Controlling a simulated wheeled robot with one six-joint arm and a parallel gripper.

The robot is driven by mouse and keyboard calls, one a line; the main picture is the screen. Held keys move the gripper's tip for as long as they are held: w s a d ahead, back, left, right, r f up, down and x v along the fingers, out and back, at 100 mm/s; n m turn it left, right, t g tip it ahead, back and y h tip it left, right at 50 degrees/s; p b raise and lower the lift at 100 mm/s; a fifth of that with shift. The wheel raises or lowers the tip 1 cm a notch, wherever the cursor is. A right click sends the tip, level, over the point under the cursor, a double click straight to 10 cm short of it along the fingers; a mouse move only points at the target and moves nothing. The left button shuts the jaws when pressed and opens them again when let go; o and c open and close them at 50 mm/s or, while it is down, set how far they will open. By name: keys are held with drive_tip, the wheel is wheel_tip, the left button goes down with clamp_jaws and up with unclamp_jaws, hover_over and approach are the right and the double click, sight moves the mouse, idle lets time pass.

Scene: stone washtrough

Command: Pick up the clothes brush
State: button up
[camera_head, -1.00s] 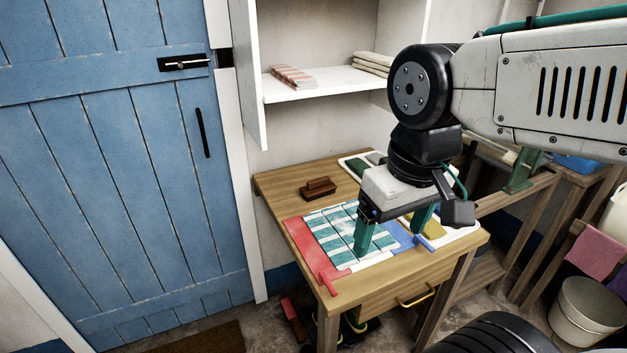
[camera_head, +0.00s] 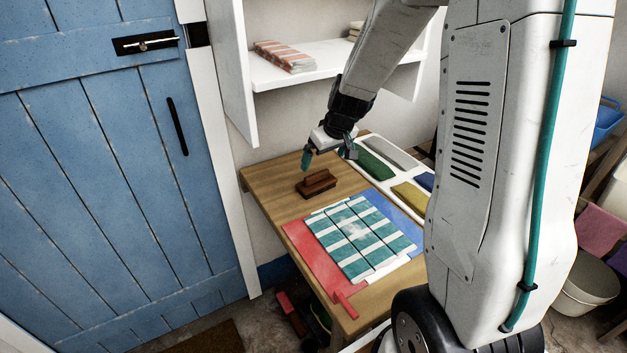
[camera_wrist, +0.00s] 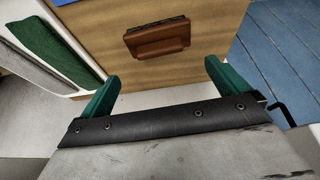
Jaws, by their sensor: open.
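The clothes brush (camera_head: 317,184) is a brown wooden block with a raised handle, lying on the wooden table toward its back left. In the wrist view the brush (camera_wrist: 157,39) lies ahead of the fingers, roughly between their lines and apart from them. My gripper (camera_head: 328,157) is above and just behind the brush in the head view, with its green fingers spread and empty. In the wrist view my gripper (camera_wrist: 160,82) also shows both green fingers wide apart with nothing between them.
A striped teal and white cloth (camera_head: 361,238) lies on a red and blue board (camera_head: 303,243) in front of the brush. A white tray (camera_head: 405,205) with several coloured cloths stands to the right. A shelf (camera_head: 290,76) hangs behind. The blue door (camera_head: 100,200) is at left.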

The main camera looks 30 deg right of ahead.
sight(317, 174)
drive_tip(key=x, duration=0.7)
drive_tip(key=shift+w+d+f, duration=0.1)
drive_tip(key=shift+w+f, duration=0.05)
drive_tip(key=shift+f, duration=0.1)
drive_tip(key=c, duration=1.3)
drive_tip(key=shift+c, duration=0.2)
drive_tip(key=shift+r, duration=0.15)
